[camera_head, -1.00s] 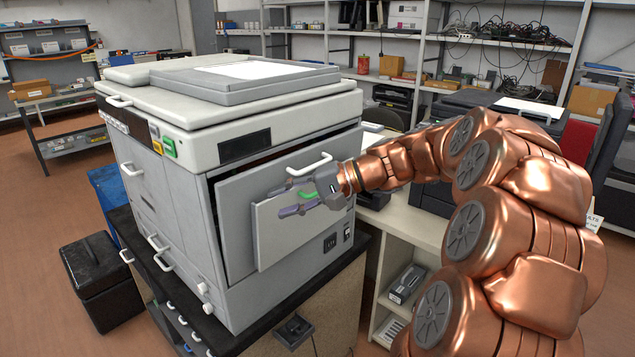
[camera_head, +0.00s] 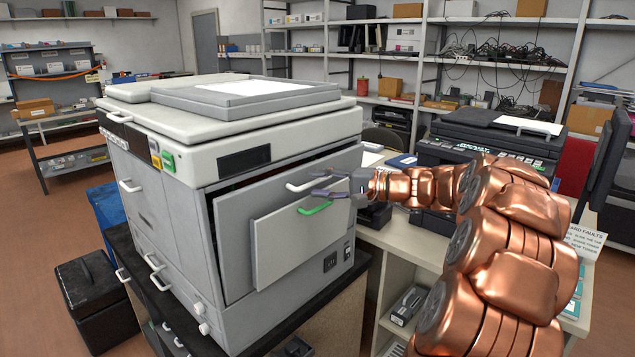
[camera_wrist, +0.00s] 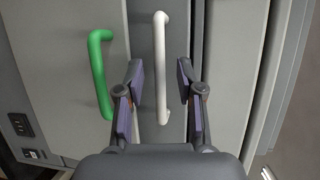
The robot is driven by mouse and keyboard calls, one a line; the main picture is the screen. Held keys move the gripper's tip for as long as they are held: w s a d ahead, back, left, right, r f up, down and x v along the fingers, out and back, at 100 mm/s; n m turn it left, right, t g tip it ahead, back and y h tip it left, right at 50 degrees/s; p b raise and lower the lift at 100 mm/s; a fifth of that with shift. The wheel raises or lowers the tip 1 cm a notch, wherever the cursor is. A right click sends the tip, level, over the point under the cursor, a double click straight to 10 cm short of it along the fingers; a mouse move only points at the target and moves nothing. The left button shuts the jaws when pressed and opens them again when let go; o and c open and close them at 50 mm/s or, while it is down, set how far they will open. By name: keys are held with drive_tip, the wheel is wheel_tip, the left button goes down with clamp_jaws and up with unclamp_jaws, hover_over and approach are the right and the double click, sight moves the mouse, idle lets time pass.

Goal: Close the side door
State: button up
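The side door (camera_head: 233,228) is a large grey panel on the copier's right side, with a white handle (camera_head: 297,188). It stands slightly ajar, with a dark gap along its top edge. A smaller grey panel (camera_head: 285,250) with a green handle (camera_head: 316,209) stands out in front of it. My gripper (camera_head: 318,187) is open at the white handle. In the wrist view, the white handle (camera_wrist: 161,60) shows between the open fingers (camera_wrist: 159,75), apart from both, and the green handle (camera_wrist: 99,75) is left of them. I cannot tell the fingers' depth relative to the handle.
The copier (camera_head: 160,190) stands on a dark-topped cabinet (camera_head: 335,300). A desk (camera_head: 410,235) with a black printer (camera_head: 485,145) is behind my arm. A black bin (camera_head: 95,300) stands on the floor at the left. Shelves line the back wall.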

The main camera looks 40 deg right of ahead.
drive_tip(key=shift+w+a+f, duration=0.1)
drive_tip(key=shift+w+a, duration=0.2)
drive_tip(key=shift+w, duration=0.15)
clamp_jaws()
idle(0.5)
